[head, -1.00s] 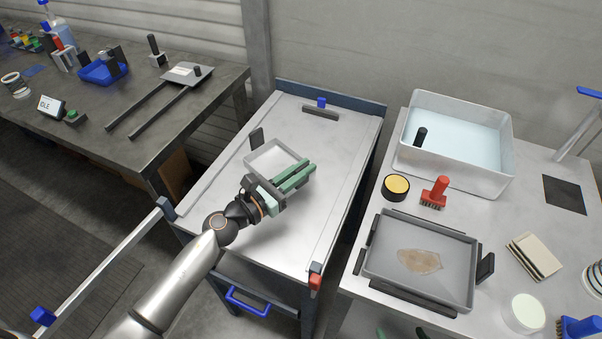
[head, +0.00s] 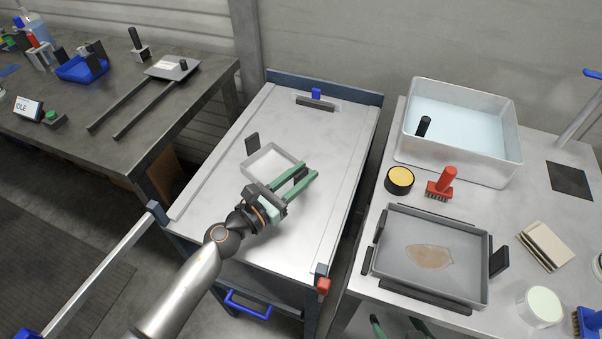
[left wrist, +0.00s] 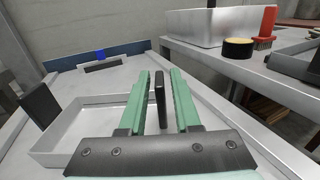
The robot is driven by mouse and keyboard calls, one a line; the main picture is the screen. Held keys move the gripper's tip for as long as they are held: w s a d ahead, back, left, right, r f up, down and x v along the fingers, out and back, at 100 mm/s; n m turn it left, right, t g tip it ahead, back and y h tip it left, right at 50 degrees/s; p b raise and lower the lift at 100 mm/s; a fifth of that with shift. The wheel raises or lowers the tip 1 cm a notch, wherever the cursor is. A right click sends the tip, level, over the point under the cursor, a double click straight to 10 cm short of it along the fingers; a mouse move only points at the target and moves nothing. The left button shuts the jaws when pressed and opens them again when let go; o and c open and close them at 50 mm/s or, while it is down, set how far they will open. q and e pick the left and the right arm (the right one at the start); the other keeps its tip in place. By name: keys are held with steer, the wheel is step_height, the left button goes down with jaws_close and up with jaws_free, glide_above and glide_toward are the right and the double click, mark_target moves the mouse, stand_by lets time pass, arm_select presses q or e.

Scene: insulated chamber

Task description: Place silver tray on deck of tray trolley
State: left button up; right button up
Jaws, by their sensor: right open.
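The silver tray (head: 262,159), small and shallow with an upright black handle at each end, lies flat on the deck (head: 225,205) of the tray trolley. My left gripper (head: 308,170) is open at the tray's near right side. In the left wrist view its green fingers stand apart on both sides of one black handle (left wrist: 161,100), with gaps showing. The other handle (left wrist: 39,105) stands free at the left. Part of the tray's near side is hidden by my gripper. My right gripper (head: 395,322) is partly in view at the bottom edge, open and empty, by the right table.
The trolley has raised side rails and a blue back edge (head: 340,92). The right table holds a water basin (head: 490,170), a red brush (head: 441,185), a yellow-topped tin (head: 399,180) and a grey stained tray (head: 470,285). A dark workbench (head: 165,120) stands left.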

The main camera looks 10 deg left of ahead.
arm_select(q)
steer(key=shift+o, duration=0.6)
steer(key=shift+r, duration=0.25)
steer(key=b+v, duration=0.1)
steer(key=v, duration=0.4)
steer(key=b+v, duration=0.1)
steer(key=v, duration=0.4)
steer(key=shift+s+a+f, duration=0.15)
steer(key=shift+s+f, duration=0.05)
steer(key=shift+f, duration=0.05)
steer(key=shift+b+v, duration=0.3)
steer(key=shift+v, duration=0.45)
steer(key=shift+r, duration=0.2)
arm_select(e)
steer(key=shift+w+a+f, duration=0.55)
steer(key=shift+a+f, duration=0.1)
steer(key=shift+a, duration=0.1)
